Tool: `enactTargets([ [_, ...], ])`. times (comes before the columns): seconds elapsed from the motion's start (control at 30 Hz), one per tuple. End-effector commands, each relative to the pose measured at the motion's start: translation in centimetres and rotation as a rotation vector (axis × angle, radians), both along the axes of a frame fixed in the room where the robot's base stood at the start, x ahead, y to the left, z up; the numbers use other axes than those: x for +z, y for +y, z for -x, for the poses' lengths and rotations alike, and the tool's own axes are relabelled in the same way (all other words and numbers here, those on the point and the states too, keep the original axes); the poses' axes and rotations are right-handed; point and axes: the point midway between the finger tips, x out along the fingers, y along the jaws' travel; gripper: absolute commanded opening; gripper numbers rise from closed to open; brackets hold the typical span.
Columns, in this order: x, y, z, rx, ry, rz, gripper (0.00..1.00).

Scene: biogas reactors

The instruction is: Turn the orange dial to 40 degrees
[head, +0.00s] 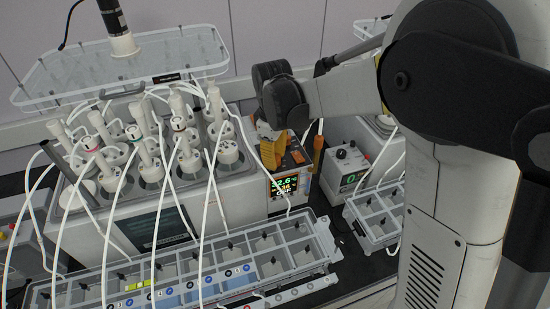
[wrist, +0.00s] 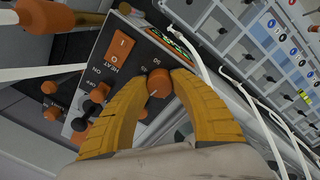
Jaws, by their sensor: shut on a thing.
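The orange dial (wrist: 159,86) is on the sloped top panel of a heater controller box (wrist: 104,62), with a pale pointer line and scale numbers around it. My gripper (wrist: 163,77) has its two ribbed yellow fingers on either side of the dial, shut on it. In the head view my gripper (head: 268,140) reaches down onto the controller (head: 288,186), whose screen reads about 32.6 on top, a second value that looks like 36, and OFF below. The dial is hidden there. An orange rocker switch (wrist: 120,45) marked HEAT, ON and OFF sits beside the dial.
A water bath with several white-capped reactors (head: 150,150) and hoses stands left of the controller. A grey compartment tray (head: 200,272) lies in front. A small box with a green display (head: 347,168) stands to the right. White hoses (wrist: 235,85) pass close to my fingers.

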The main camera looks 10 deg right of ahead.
Motion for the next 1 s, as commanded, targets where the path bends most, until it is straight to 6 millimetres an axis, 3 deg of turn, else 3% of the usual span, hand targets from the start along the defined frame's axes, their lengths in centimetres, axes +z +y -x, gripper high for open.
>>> enactTargets([
  [0.6,-0.04,0.06,0.01,-0.478,0.002,0.0,0.0],
  [1.0,-0.01,0.08,-0.03,-0.605,0.0,0.0,0.0],
])
